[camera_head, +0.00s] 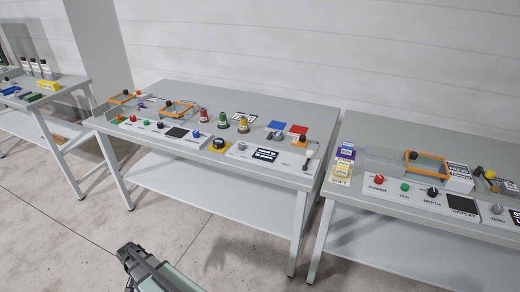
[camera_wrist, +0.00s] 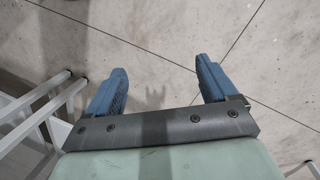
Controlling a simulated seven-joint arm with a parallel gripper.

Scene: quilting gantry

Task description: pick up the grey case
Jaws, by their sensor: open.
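I cannot pick out the grey case with certainty in either view. On the middle table (camera_head: 290,98), two grey, orange-rimmed frames or boxes (camera_head: 176,109) sit at the left. On the right table, a similar grey box with an orange rim (camera_head: 425,162) stands behind the control panel. My gripper (camera_wrist: 161,70) has its two blue fingers spread wide with only bare floor between them. In the head view its arm end shows low in the picture (camera_head: 140,262), in front of the middle table and away from everything on it.
The middle table carries a control panel (camera_head: 230,150), red and green knobbed pieces (camera_head: 222,120) and flat blue and red pieces (camera_head: 298,130). The right table (camera_head: 400,208) holds another panel and small labelled boxes (camera_head: 344,162). The left table (camera_head: 50,92) holds bottles. Open floor (camera_head: 60,220) lies in front.

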